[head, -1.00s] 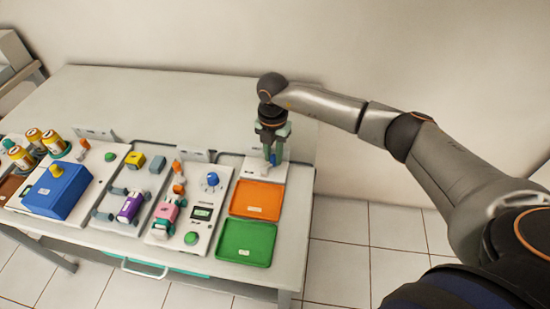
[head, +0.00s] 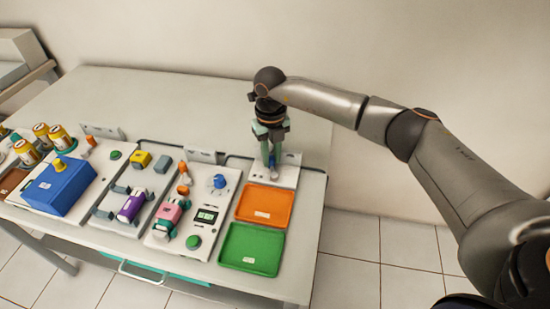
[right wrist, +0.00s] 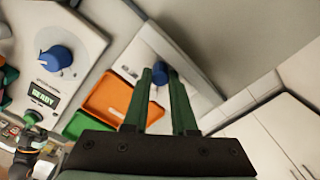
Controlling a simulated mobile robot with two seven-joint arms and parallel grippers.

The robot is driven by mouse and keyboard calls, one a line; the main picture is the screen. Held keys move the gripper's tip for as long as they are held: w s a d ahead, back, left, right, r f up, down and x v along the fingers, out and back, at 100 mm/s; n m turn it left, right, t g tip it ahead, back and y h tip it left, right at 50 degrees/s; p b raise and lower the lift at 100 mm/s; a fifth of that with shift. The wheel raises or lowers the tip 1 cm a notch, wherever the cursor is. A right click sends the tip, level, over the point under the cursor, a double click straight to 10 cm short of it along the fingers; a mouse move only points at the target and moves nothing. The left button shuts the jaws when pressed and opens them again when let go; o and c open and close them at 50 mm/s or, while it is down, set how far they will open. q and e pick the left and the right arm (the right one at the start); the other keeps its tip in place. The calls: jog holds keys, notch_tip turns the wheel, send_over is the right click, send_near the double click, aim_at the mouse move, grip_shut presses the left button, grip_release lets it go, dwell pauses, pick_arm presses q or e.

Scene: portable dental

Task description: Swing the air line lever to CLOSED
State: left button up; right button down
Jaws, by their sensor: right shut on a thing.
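The air line plate is a pale panel (head: 288,176) at the right end of the table, behind the orange tray. A blue-ended lever (right wrist: 160,72) stands on it, seen between my fingertips in the right wrist view. My right gripper (head: 271,162) points down over this plate, with its green fingers shut on the lever. It also shows in the right wrist view (right wrist: 162,80). The fingers hide most of the lever in the head view, and I cannot read any position mark.
An orange tray (head: 264,204) and a green tray (head: 252,248) lie in front of the plate. A panel with a blue dial (head: 219,181) stands to the left. A blue box (head: 58,187) is farther left. The table behind is clear.

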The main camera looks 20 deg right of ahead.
jog(key=shift+w+a+r+n+b, duration=0.15)
jog(key=shift+a+n+b, duration=0.2)
jog(key=shift+n, duration=0.65)
jog(key=shift+a+n, duration=0.1)
jog(key=shift+n, duration=0.2)
jog(key=c, duration=0.7)
grip_release()
